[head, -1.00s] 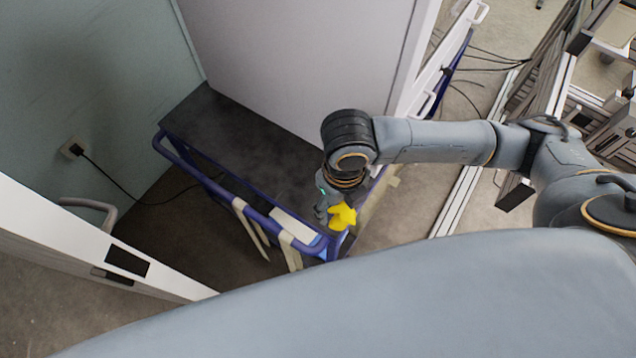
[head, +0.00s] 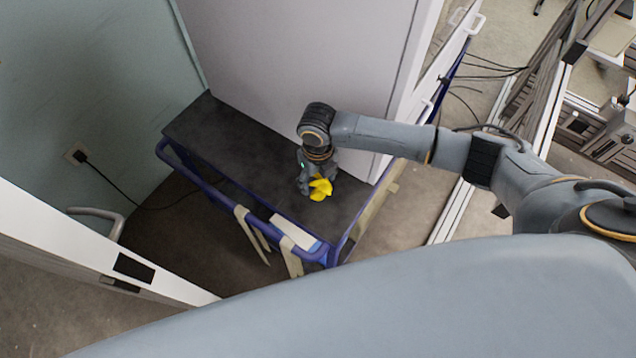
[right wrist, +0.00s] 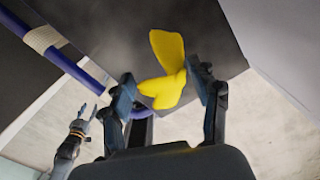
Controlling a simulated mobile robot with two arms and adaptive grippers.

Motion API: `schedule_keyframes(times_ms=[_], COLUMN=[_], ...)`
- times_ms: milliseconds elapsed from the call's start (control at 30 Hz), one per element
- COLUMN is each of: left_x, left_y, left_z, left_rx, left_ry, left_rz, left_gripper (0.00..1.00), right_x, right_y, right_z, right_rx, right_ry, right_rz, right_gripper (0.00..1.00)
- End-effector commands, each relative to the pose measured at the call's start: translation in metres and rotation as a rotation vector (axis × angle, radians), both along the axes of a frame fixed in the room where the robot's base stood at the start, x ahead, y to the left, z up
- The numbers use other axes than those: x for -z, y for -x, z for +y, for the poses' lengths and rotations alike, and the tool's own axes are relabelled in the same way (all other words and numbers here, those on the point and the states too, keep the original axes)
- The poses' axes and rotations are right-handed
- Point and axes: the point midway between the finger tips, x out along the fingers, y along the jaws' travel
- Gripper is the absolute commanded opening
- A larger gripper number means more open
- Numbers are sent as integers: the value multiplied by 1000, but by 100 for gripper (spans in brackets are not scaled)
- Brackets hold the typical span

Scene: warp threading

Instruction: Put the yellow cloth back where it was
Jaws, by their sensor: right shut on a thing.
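The yellow cloth (head: 320,188) is bunched up at my right gripper (head: 311,183), over the dark top of the blue-framed cart (head: 225,137). In the right wrist view the cloth (right wrist: 166,75) is between the two fingers of my right gripper (right wrist: 168,92), which is shut on it. Part of it sticks out past the fingertips toward the dark surface. I cannot tell whether the cloth touches the cart top. My left gripper does not show in the head view; a gripper at the lower left of the right wrist view (right wrist: 80,125) looks like it, with its fingers apart.
A large pale panel (head: 300,60) stands along the far side of the cart. The cart's blue rail (head: 240,205) runs along its near side, with pale straps and a white piece (head: 292,229). Most of the dark top is bare. A white door (head: 100,240) stands at the left.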

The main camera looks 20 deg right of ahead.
Motion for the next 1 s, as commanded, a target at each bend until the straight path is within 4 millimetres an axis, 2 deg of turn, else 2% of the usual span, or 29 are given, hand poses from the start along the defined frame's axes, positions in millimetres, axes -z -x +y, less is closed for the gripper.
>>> schedule_keyframes(times_ms=[100, 200, 500, 533, 633, 1000], left_x=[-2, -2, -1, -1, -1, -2], left_y=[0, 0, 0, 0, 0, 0], left_z=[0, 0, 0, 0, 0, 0], left_rx=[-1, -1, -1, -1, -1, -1], left_ry=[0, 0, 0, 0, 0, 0], left_rz=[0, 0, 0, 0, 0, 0], left_gripper=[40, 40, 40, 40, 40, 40], right_x=[19, 27, 29, 29, 28, 26], right_y=[2, 2, 2, 2, 2, 2], right_z=[0, 0, 0, 0, 0, 0], right_rx=[1, -1, 0, 0, 0, 0], right_ry=[0, 1, 1, 1, 1, 0], right_rz=[5, 3, 2, 2, 2, 1], right_gripper=[36, 36, 36, 65, 85, 85])
